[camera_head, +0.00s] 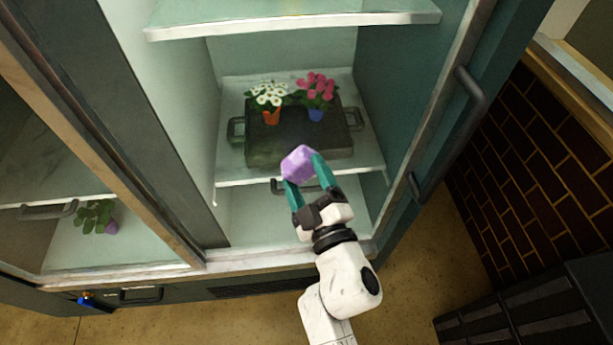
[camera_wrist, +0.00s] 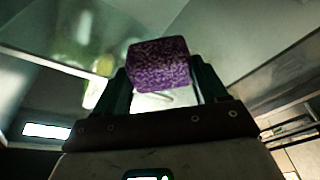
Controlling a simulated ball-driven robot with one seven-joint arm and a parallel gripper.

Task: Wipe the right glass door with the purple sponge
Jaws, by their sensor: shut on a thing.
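My gripper (camera_head: 303,176) is shut on the purple sponge (camera_head: 298,163), holding it raised in front of the right side of the cabinet. In the wrist view the sponge (camera_wrist: 158,65) sits between the fingertips, at the top of the gripper (camera_wrist: 160,90). The right door's frame (camera_head: 440,85) and its long dark handle (camera_head: 470,95) are to the right of the gripper. The clear pane is hard to make out, and I cannot tell whether the sponge touches it.
Behind the sponge, white flowers (camera_head: 268,97) and pink flowers (camera_head: 316,90) in small pots stand on a dark box (camera_head: 285,150) on a shelf. A plant (camera_head: 95,215) is in the left compartment. A brick wall (camera_head: 540,170) and a dark unit (camera_head: 540,310) are at right.

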